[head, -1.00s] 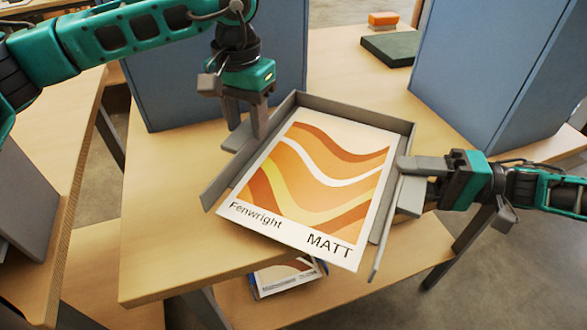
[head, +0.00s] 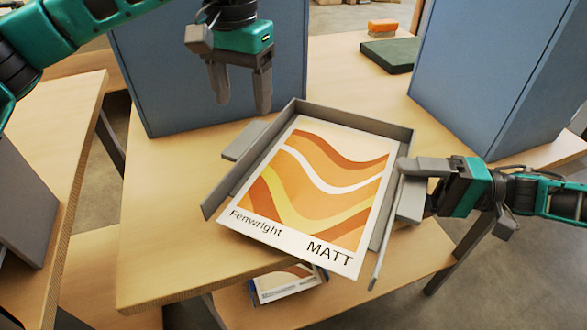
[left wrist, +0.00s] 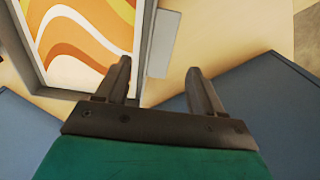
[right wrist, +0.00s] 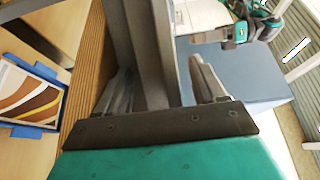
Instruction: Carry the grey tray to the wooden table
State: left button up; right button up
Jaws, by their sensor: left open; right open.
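The grey tray (head: 350,121) sits tilted in view at the wooden table's (head: 165,235) front right edge, its right side past the edge. A printed poster sheet (head: 315,190) reading "Fenwright MATT" lies in it. My left gripper (head: 240,106) is open and empty, above and behind the tray's left handle tab (head: 243,140), apart from it. In the left wrist view, that tab (left wrist: 163,43) shows beyond the open fingers. My right gripper (head: 408,180) is at the tray's right handle (head: 410,200). In the right wrist view its fingers are apart, with grey tray parts (right wrist: 150,50) between them; contact cannot be told.
Blue panels stand behind the tray, at left (head: 215,60) and right (head: 500,70). A green block (head: 390,53) and an orange-topped item (head: 383,25) lie at the back. Another printed pack (head: 287,283) is on a lower shelf. Another wooden surface (head: 75,130) is at left.

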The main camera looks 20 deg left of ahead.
jog(key=shift+d, duration=0.2)
pick_arm(q)
notch_tip(320, 180, up, 5)
jog(key=shift+r, duration=0.15)
pick_arm(e)
jog(key=v, duration=1.1)
jog(key=shift+d, duration=0.35)
jog(key=shift+w, duration=0.1)
